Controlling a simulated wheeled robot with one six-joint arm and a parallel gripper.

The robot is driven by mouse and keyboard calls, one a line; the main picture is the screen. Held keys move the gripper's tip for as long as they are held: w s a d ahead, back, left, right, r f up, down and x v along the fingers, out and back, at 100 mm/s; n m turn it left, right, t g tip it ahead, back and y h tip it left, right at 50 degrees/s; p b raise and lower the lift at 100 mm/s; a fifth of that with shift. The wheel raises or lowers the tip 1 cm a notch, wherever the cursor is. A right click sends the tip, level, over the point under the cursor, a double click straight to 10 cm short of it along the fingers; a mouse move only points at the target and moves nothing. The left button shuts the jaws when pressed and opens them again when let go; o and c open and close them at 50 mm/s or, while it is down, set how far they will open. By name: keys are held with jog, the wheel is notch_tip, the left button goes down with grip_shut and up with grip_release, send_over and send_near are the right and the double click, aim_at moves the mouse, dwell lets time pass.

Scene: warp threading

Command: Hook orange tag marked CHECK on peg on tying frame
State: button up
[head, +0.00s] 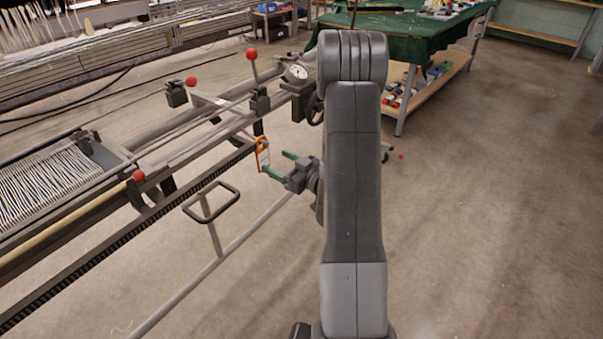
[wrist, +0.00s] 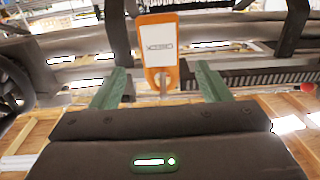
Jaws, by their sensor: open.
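The orange tag (head: 263,154) with a white label hangs beside the tying frame (head: 235,150) in the head view. In the wrist view the tag (wrist: 158,48) reads CHECK and lies between and just beyond my fingertips. Its holed end points down in that picture, where a short pale peg (wrist: 163,88) shows at the hole. The tag seems to hang on this peg, though the exact contact is too small to tell. My gripper (head: 276,163) is open, its green fingers (wrist: 159,72) spread on both sides of the tag, apart from it.
Red-knobbed levers (head: 252,54) and a round dial (head: 296,72) sit on the frame above. A looped metal handle (head: 212,203) stands to the lower left. A green-covered table (head: 400,35) stands behind. The floor at right is clear.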

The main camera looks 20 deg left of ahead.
aim_at(264, 156)
jog(key=v, duration=0.8)
jog(key=shift+d, duration=0.35)
jog(key=x, duration=1.4)
jog(key=shift+s, duration=0.2)
jog(key=shift+d+r+p, duration=0.1)
jog(key=shift+d+p, duration=0.05)
jog(key=shift+p, duration=0.2)
jog(key=shift+f+b, duration=0.2)
jog(key=shift+b, duration=0.2)
